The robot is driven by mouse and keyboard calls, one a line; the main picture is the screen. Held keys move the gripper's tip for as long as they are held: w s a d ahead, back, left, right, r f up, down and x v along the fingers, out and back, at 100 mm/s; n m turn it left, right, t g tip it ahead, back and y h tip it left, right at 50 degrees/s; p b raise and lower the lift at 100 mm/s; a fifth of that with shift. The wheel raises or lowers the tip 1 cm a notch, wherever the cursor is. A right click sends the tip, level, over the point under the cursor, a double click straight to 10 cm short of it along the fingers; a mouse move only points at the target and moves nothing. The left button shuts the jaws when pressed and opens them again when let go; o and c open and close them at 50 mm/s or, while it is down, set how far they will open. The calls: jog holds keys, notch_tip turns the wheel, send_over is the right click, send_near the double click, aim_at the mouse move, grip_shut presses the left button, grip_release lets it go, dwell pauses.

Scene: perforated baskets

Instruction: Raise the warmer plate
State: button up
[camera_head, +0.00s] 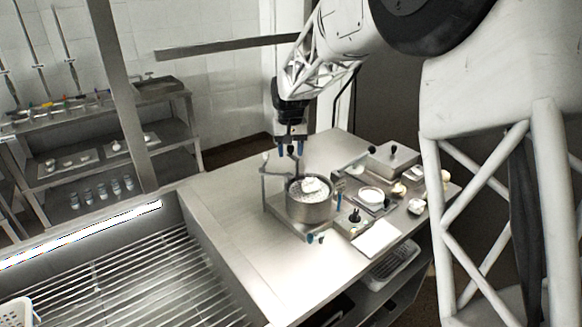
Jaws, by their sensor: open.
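A round metal pot (311,212) stands on the metal table, with pale white contents at its top. It rests on a flat metal base (284,217) with an upright bracket (264,184) at its left. I cannot tell for sure which part is the warmer plate; a small square plate with a round white dish (371,195) lies to the right of the pot. My gripper (290,151) points down above and slightly left of the pot. Its fingers are apart with nothing visible between them, and it seems clear of the pot and bracket.
A lidded metal box (392,158) and several small items stand at the table's right. A white sheet or board (377,239) lies near the front edge. The table's left part (235,215) is clear. A slatted sink or rack (165,275) is at the lower left.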

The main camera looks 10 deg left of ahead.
jog(key=shift+r, duration=0.1)
jog(key=shift+r, duration=3.4)
jog(key=shift+d, duration=0.1)
jog(key=shift+s+d+r, duration=0.15)
jog(key=shift+d, duration=0.05)
jog(key=s+d+r+m+t, duration=0.1)
jog(key=s+d+r, duration=0.2)
jog(key=s+d, duration=0.75)
jog(key=s+d+r+m, duration=0.1)
jog(key=s+d+r, duration=0.2)
jog(key=s+d, duration=0.7)
jog(key=s+d+f, duration=0.2)
jog(key=s+d, duration=0.1)
jog(key=s, duration=0.5)
jog(key=s+d+f+t, duration=0.1)
jog(key=s+d+f, duration=0.2)
jog(key=s, duration=0.6)
jog(key=s+d+f+m, duration=0.1)
jog(key=s+d+f, duration=0.1)
jog(key=s, duration=0.7)
jog(key=shift+d+f+t, duration=0.3)
jog(key=shift+d+f, duration=0.1)
jog(key=shift+d, duration=0.05)
